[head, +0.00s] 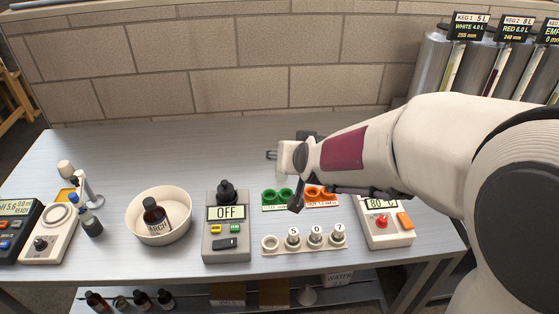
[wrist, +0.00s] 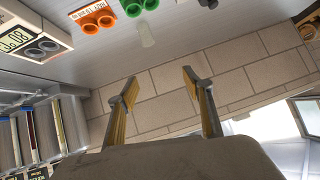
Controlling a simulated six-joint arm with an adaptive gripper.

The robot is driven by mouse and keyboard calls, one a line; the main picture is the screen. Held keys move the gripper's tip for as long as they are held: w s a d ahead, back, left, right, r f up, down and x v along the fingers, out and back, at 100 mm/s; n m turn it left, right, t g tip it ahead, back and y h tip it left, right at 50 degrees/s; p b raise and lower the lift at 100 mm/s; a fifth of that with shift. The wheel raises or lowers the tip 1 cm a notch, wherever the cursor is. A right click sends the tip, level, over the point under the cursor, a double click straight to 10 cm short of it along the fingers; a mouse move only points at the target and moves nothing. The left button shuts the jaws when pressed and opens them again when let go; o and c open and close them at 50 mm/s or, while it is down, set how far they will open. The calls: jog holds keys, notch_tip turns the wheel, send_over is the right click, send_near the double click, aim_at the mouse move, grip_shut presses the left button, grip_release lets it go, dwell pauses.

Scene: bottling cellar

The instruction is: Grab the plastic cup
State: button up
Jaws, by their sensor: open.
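My gripper (wrist: 160,77) is open, with its two yellow-padded fingers apart and nothing between them in the wrist view. In the head view its tip (head: 273,155) shows above the back half of the bench, behind the green rack. A small pale, translucent shape (wrist: 147,36) on the bench in the wrist view may be the plastic cup. It lies ahead of the fingertips, near the green and orange racks, and is apart from them.
A heater box (head: 386,228), a grey OFF device (head: 226,240) and a bowl with a bottle (head: 139,238) stand along the front. The bench's back left (head: 130,150) is clear.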

jog(key=shift+w+a+f+m+t+h, duration=0.2)
jog(key=shift+w+f+t+h, duration=0.45)
jog(key=shift+w+f, duration=1.75)
jog(key=shift+w+a+f+m+t+h, duration=0.2)
jog(key=shift+w+f+t+h, duration=0.45)
jog(key=shift+w+f, duration=1.65)
jog(key=shift+w+f+m+t+h, duration=0.45)
jog(key=shift+w+f, duration=0.95)
jog(key=shift+f, duration=1.95)
jog(key=shift+w+h, duration=0.1)
jog(key=shift+h, duration=0.15)
jog(key=shift+x, duration=1.2)
jog(key=shift+w+f, duration=0.35)
jog(key=shift+w, duration=0.2)
jog(key=shift+w+f, duration=0.35)
jog(key=shift+w, duration=0.2)
jog(key=shift+x, duration=1.35)
